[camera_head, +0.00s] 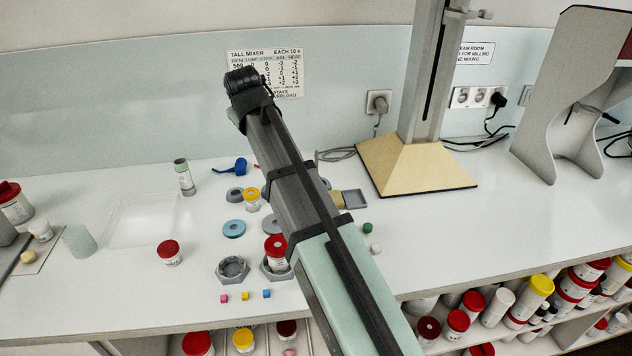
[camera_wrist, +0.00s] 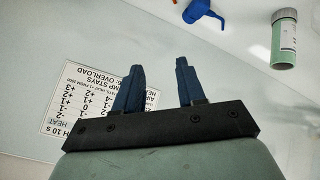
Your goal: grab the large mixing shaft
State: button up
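My gripper (camera_wrist: 160,80) shows in the wrist view with its two dark blue fingers apart and nothing between them. It is up near the wall, with the printed mixer sheet (camera_wrist: 97,108) behind it. In the head view my arm hides most of the gripper. I cannot pick out the large mixing shaft for certain. A small blue piece with a thin stem (camera_head: 237,166) lies on the bench beyond the gripper's reach of contact; it also shows at the top of the wrist view (camera_wrist: 203,12). My arm covers part of the bench middle.
Jars, including a red-lidded one (camera_head: 169,254), grey rings and hexagonal holders (camera_head: 232,269) sit around my arm. A stand with a cream base (camera_head: 415,168) is at right. The bench left of centre is fairly clear.

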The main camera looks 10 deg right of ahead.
jog(key=s+d+f+m+g, duration=0.1)
jog(key=s+d+m+g, duration=0.15)
jog(key=d, duration=0.75)
jog(key=g+y, duration=0.2)
send_near(317, 163)
jog(key=shift+t, duration=0.25)
jog(key=x, duration=0.6)
jog(key=shift+a, duration=0.35)
jog(key=shift+d+x, duration=0.2)
jog(key=shift+x, duration=1.1)
jog(key=shift+d+x, duration=0.2)
jog(key=shift+x, duration=1.1)
jog(key=shift+s+f, duration=0.1)
jog(key=shift+s, duration=0.1)
grip_shut()
